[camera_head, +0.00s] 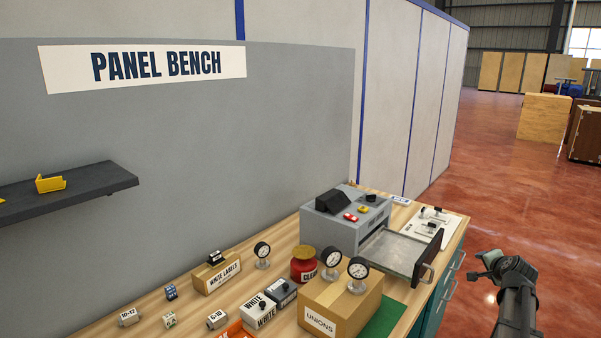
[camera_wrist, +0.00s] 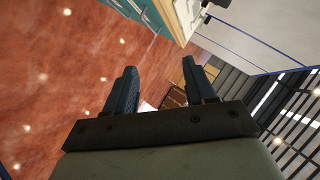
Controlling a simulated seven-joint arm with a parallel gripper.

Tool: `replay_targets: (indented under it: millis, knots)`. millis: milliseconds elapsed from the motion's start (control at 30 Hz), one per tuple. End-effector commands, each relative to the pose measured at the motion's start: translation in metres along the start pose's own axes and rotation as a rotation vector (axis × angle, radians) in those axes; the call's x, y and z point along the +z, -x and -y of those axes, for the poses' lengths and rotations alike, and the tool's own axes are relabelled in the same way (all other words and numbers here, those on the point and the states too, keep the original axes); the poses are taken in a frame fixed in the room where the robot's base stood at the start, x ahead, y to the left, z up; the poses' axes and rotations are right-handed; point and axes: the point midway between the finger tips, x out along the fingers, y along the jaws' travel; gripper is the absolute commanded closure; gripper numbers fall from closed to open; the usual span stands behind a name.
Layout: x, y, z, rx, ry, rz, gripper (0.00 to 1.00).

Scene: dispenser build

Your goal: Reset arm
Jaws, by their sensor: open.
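My gripper (camera_wrist: 157,88) shows in the wrist view with its two dark fingers apart and nothing between them. Behind the fingers are the red floor and the side of the bench, tilted in that view. In the head view my arm (camera_head: 515,295) stands at the lower right, off the bench's right side and over the floor. The fingers cannot be made out clearly there. My gripper touches nothing that I can see.
The bench (camera_head: 285,318) holds a grey machine (camera_head: 333,225) with an open metal drawer (camera_head: 395,253) jutting right, a UNIONS box (camera_head: 322,303), gauges, a red container (camera_head: 303,265) and small parts. A dark shelf (camera_head: 95,187) is at left. Open floor (camera_head: 500,160) lies right.

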Motion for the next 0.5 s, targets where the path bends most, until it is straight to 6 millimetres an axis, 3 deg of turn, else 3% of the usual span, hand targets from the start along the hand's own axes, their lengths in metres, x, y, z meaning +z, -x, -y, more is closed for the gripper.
replay_targets:
  millis: [200,500]
  knots:
    - [0.079,-0.036,-0.062,0.117,0.054,0.142,0.45]
    - [0.190,-0.062,-0.150,0.276,0.145,0.347,0.45]
